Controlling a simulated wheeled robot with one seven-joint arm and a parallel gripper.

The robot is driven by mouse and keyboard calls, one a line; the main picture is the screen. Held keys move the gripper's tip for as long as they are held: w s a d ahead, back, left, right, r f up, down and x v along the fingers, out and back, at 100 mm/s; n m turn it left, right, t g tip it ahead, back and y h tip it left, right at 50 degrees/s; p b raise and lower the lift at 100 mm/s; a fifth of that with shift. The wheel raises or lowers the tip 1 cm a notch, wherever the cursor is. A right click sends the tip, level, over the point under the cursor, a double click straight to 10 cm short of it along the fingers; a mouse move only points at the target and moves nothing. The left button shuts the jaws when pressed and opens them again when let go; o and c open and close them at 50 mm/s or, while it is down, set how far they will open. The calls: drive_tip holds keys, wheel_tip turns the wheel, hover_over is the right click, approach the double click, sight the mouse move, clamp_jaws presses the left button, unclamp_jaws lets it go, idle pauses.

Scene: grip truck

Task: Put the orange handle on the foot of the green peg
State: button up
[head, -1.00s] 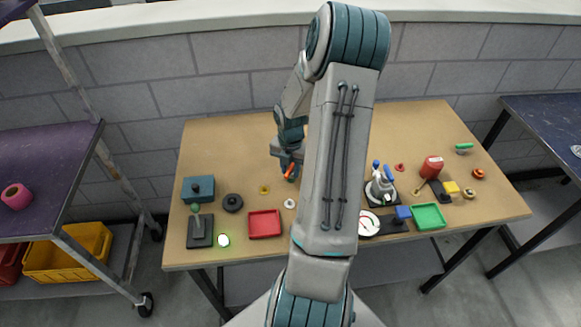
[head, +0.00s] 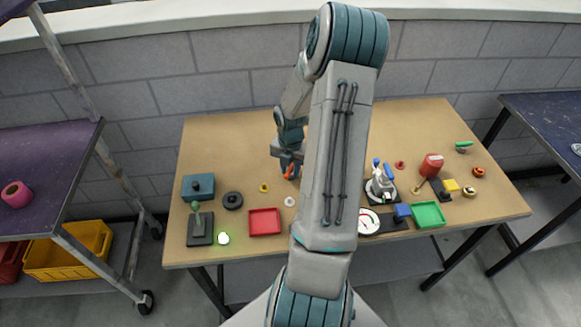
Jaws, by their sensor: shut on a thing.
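My gripper (head: 288,167) is above the middle left of the table, partly beside my own forearm. It is shut on the orange handle (head: 289,172), of which only a small orange part shows between the fingers. A dull green peg (head: 197,218) with a rounded top stands on a dark square base (head: 200,238) at the table's front left. My gripper is well to the right of this peg and farther back. A small bright green piece (head: 464,145) lies at the far right.
A red tray (head: 265,222), a teal block (head: 197,188) and a black round part (head: 232,201) stand near the peg. A green tray (head: 429,215) and several parts fill the right side. The back left of the table is clear. My arm hides the table's middle.

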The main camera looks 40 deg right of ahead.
drive_tip(key=shift+f, duration=0.2)
idle(0.5)
drive_tip(key=o, duration=1.4)
drive_tip(key=shift+o, duration=0.2)
wheel_tip(320, 180, up, 8)
drive_tip(key=p, duration=0.7)
drive_tip(key=shift+f+p, duration=0.2)
drive_tip(key=shift+p, duration=0.1)
